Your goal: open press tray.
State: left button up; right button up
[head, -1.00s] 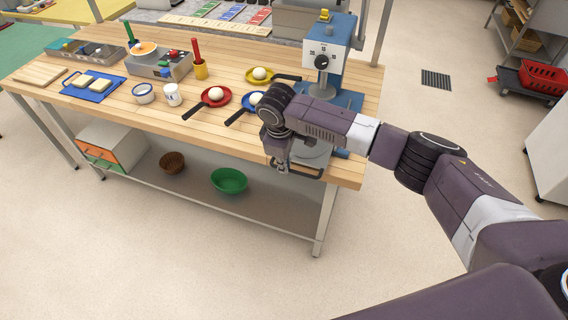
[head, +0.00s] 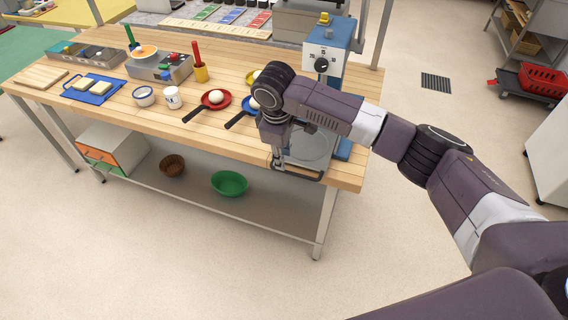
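The blue press (head: 338,62) stands at the right end of the wooden table, with a white front panel and a dark knob. Its tray (head: 312,146), with a pale round plate, shows in front of it near the table's front edge, partly covered by my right arm. A dark bar handle (head: 305,176) is at the tray's front edge. My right gripper (head: 279,163) points down at the left end of this handle. Its fingers are small and dark, and I cannot tell whether they close on the handle. My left gripper is not in view.
Left of my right arm are red (head: 213,99) and blue pans with pale balls; a yellow pan is mostly hidden. A white mug (head: 172,97) stands farther left. A green bowl (head: 229,183) is on the lower shelf. The floor in front is clear.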

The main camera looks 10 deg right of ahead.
jog(key=r, duration=0.3)
jog(key=s+r, duration=0.1)
jog(key=r, duration=0.1)
jog(key=shift+a+r, duration=0.3)
